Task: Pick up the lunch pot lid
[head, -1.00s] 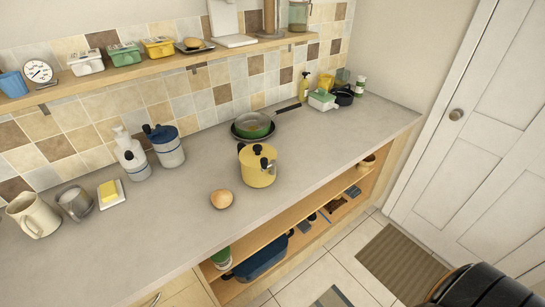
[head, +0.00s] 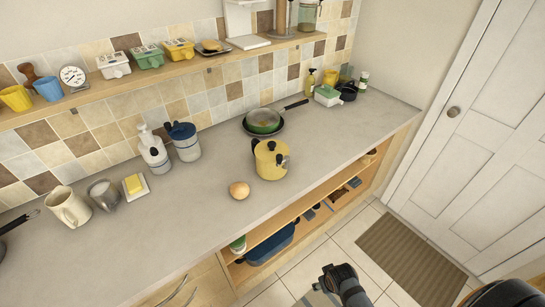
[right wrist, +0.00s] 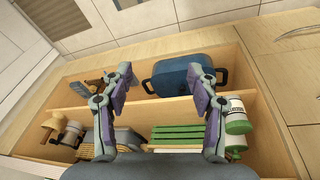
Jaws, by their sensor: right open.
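I cannot tell for certain which vessel is the lunch pot. A white canister with a dark blue lid (head: 181,130) stands upright near the wall on the counter in the head view. A yellow pot (head: 272,162) with dark handles stands near the counter's front edge. My right gripper (head: 322,284) is at the bottom of the head view, in front of the lower shelves, well away from both. In the right wrist view it (right wrist: 163,74) is open and empty, with its fingers over the open shelves. My left gripper is not in view.
A brown egg (head: 239,190), a butter dish (head: 134,187) and a cream jug (head: 68,207) stand on the counter (head: 190,230). A pan (head: 263,121) lies behind the yellow pot. A blue handled pot (right wrist: 180,78) sits in the open shelves. Floor in front is clear around a mat (head: 405,247).

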